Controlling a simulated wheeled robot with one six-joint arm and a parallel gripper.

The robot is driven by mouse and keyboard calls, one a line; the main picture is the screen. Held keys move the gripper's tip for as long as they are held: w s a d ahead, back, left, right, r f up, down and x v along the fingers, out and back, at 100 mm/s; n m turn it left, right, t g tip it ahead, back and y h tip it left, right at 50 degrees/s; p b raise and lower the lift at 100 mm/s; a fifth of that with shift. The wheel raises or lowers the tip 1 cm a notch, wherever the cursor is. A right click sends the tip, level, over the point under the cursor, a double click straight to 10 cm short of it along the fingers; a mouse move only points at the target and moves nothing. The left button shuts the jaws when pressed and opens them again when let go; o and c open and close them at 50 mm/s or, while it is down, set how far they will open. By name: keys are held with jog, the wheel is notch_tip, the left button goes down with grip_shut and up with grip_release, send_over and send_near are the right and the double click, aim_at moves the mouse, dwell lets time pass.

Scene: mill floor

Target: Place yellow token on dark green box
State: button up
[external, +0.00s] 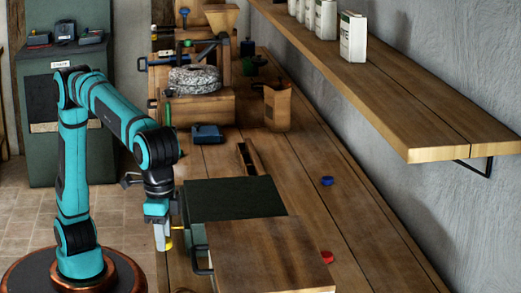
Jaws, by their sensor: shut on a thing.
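My gripper (163,240) points down near the left edge of the workbench. It is shut on the yellow token (168,244), of which only a small part shows at the fingertips. The dark green box (235,198) sits on the bench just right of my gripper, with a flat, bare top. The gripper and token are beside its near left corner, not over its top in this view.
A wooden box (268,255) with a dark handle stands in front of the green box. A blue token (327,181) and a red token (327,257) lie on the bench to the right. A wooden shelf (400,90) overhangs at right.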

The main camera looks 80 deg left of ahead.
aim_at(211, 215)
jog(key=w+a+r+n, duration=0.3)
jog(key=w+a+r, duration=0.25)
jog(key=a, duration=0.25)
jog(key=w+a+r+n, duration=0.3)
jog(key=w+a+r, duration=0.1)
jog(key=w+a, duration=0.3)
jog(key=shift+s+a+f, duration=0.1)
jog(key=shift+a+f, duration=0.05)
jog(key=shift+f, duration=4.85)
jog(key=shift+f, duration=0.2)
jog(key=o, duration=0.9)
jog(key=shift+o, duration=0.2)
jog(key=shift+r, duration=0.1)
notch_tip(211, 215, up, 12)
jog(key=shift+r, duration=0.1)
